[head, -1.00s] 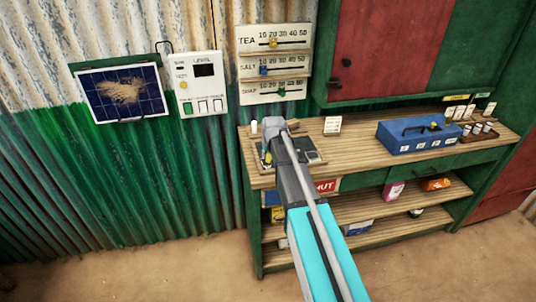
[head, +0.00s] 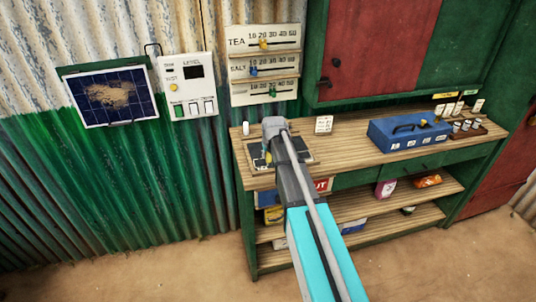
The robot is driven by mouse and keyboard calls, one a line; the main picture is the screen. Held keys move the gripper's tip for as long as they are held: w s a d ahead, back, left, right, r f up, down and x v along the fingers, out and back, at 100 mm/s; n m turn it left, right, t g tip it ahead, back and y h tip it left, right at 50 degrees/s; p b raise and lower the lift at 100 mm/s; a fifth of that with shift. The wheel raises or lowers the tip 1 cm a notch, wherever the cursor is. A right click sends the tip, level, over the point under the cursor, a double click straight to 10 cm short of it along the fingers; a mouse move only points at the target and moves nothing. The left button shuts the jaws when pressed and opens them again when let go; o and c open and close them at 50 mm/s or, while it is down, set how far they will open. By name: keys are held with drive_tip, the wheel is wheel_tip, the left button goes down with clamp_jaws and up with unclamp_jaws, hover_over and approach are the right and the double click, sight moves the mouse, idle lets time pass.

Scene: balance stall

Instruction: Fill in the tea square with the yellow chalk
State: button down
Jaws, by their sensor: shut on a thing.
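My gripper (head: 267,150) is over the dark slate board (head: 303,153) at the left end of the wooden counter. It is seen from behind, and the arm covers the middle of the board. A small yellowish bit (head: 267,157) shows at the fingertips. It looks like the yellow chalk, held in the shut jaws. Whether its tip touches the board I cannot tell. The tea square and any marks in it cannot be made out at this size. On the wall, the tea row (head: 264,43) of the slider panel has a yellow knob.
A small white object (head: 246,128) stands behind the board's left side. A white card (head: 324,124), a blue box (head: 408,133) and a rack of small jars (head: 467,127) stand farther right.

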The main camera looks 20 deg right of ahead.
sight(252, 160)
drive_tip(key=shift+a, duration=0.1)
drive_tip(key=shift+a, duration=1.5)
drive_tip(key=shift+a, duration=0.15)
drive_tip(key=shift+a, duration=1.45)
drive_tip(key=shift+w, duration=0.2)
drive_tip(key=shift+w, duration=0.15)
drive_tip(key=shift+d, duration=1.6)
